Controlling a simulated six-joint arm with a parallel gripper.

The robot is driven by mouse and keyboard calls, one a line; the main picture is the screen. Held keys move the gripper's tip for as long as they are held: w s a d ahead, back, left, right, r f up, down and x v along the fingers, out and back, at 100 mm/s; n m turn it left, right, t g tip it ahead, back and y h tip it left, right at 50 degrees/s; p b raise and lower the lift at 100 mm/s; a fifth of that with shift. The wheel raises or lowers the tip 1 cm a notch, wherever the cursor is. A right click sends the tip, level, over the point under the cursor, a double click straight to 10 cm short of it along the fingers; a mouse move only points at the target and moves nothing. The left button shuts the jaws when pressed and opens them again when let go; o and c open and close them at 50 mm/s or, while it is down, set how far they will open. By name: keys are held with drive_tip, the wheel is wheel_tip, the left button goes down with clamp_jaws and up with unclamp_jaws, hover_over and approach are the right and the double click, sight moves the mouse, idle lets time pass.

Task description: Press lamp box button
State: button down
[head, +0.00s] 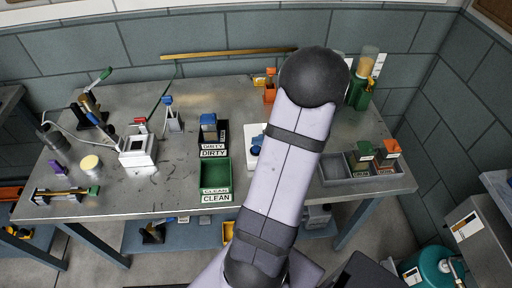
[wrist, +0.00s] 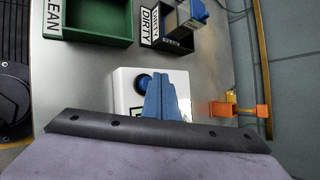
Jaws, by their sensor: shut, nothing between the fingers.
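A white box (wrist: 123,90) with a round blue button (wrist: 143,82) is in the middle of the wrist view; I take it as the lamp box. In the head view the white box (head: 251,131) is partly hidden behind my arm. My gripper (wrist: 158,76) shows as blue tapered fingers, shut and empty, over the box. The fingers overlap the button's right edge in the wrist view. I cannot tell whether they touch it. In the head view my arm hides most of the gripper.
A black DIRTY tray (head: 222,132) holding a blue-topped item and a green CLEAN tray (head: 215,172) stand left of the box. Another white box (head: 138,151) with a red part sits farther left. A grey divided tray (head: 332,169) is at right. Orange fittings (wrist: 240,109) are beyond the box.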

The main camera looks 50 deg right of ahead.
drive_tip(key=shift+f+b, duration=0.95)
drive_tip(key=shift+b, duration=0.25)
idle(1.2)
drive_tip(key=shift+r, duration=0.1)
drive_tip(key=shift+r+p, duration=0.65)
drive_tip(key=shift+r, duration=0.2)
drive_tip(key=shift+r+p, duration=1.9)
drive_tip(key=shift+r, duration=0.65)
